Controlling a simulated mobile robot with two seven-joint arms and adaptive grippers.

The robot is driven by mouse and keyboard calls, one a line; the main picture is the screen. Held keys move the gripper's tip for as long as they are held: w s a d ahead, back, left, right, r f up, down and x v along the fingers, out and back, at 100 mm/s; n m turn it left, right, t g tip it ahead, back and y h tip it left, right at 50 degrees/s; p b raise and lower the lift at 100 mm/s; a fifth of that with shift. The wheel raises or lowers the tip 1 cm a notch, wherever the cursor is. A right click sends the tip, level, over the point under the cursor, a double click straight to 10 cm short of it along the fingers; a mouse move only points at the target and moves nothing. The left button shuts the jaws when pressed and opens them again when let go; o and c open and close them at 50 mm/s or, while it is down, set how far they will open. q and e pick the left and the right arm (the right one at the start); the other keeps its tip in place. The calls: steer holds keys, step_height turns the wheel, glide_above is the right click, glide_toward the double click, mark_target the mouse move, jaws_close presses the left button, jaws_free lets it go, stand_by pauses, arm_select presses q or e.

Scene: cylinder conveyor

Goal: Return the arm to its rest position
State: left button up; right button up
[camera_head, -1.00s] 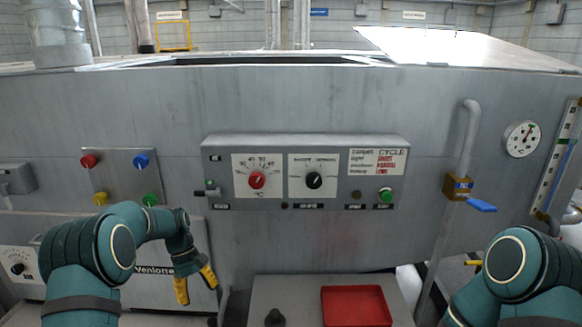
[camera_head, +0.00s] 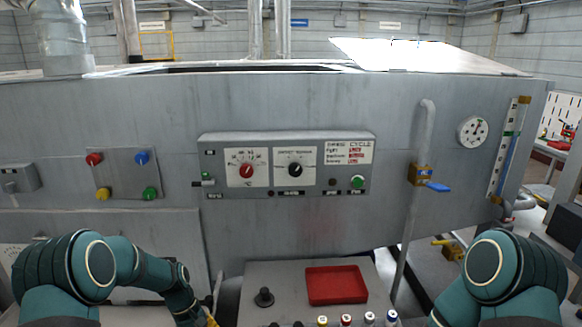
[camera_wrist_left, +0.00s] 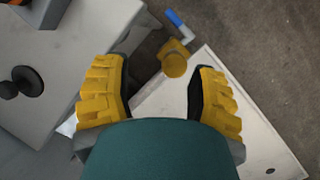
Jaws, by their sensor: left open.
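My left arm (camera_head: 140,268) is bent low at the bottom left in the head view. Only a yellow bit of its gripper (camera_head: 212,320) shows at the bottom edge there. In the left wrist view my left gripper (camera_wrist_left: 160,68) has its two yellow fingers wide apart with nothing between them. My right arm (camera_head: 500,275) is at the bottom right in the head view, and its gripper is out of the picture.
A control box (camera_head: 285,190) with dials sits on the grey machine wall (camera_head: 300,230). A red tray (camera_head: 337,285) and a black knob (camera_head: 263,297) are on a grey surface. A pipe with a blue-handled valve (camera_head: 425,175) stands right. Several coloured-top items (camera_head: 345,319) show below.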

arm_select(q)
steer(key=s+d+f+m+t, duration=0.2)
steer(key=s+d, duration=0.4)
steer(key=s, duration=0.4)
steer(key=s+d+f+m+t, duration=0.1)
steer(key=s+d+f+m, duration=0.2)
steer(key=s+d, duration=0.4)
steer(key=s+f, duration=0.1)
steer(key=s, duration=0.3)
steer(key=shift+f+m+t+h, duration=0.4)
